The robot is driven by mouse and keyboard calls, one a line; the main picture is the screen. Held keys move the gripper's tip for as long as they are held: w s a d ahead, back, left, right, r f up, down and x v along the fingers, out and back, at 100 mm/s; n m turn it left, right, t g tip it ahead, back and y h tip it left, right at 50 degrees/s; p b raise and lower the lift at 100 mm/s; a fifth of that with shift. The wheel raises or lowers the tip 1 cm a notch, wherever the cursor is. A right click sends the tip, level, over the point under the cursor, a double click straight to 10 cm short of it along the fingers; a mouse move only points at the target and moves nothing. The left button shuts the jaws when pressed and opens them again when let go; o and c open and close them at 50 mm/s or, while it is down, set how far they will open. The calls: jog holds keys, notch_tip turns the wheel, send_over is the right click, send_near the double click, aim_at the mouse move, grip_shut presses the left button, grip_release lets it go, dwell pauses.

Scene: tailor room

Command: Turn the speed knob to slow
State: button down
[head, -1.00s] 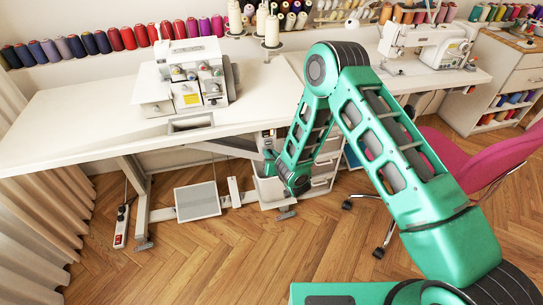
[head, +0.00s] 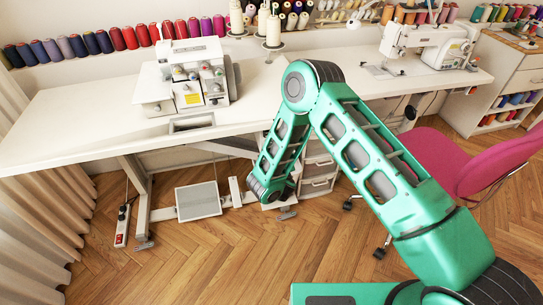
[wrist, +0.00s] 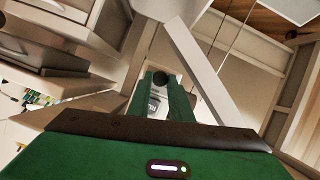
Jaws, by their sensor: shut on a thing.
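In the wrist view, a small dark round knob (wrist: 160,78) shows at the tips of the green fingers of my gripper (wrist: 166,80). The fingers are close together and shut on the knob. Behind and between them is a pale box face (wrist: 154,104) with a small dark marking, partly covered by the fingers. I cannot read the knob's setting. In the head view my gripper and the knob are hidden behind my arm and under the white table (head: 80,117).
A light bar (wrist: 203,75) runs diagonally close beside the fingers. Drawers (wrist: 50,45) stand at the left of the wrist view. In the head view, a foot pedal (head: 198,201) sits below the table, a serger (head: 187,76) on top, and a pink chair (head: 440,160) at right.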

jog(key=shift+a+n+t+h, duration=0.1)
jog(key=shift+n+t+h, duration=0.2)
jog(key=shift+n+h, duration=0.4)
jog(key=shift+f, duration=0.1)
jog(key=c, duration=1.6)
grip_release()
jog(key=shift+s, duration=0.15)
jog(key=v, duration=1)
jog(key=shift+s, duration=0.2)
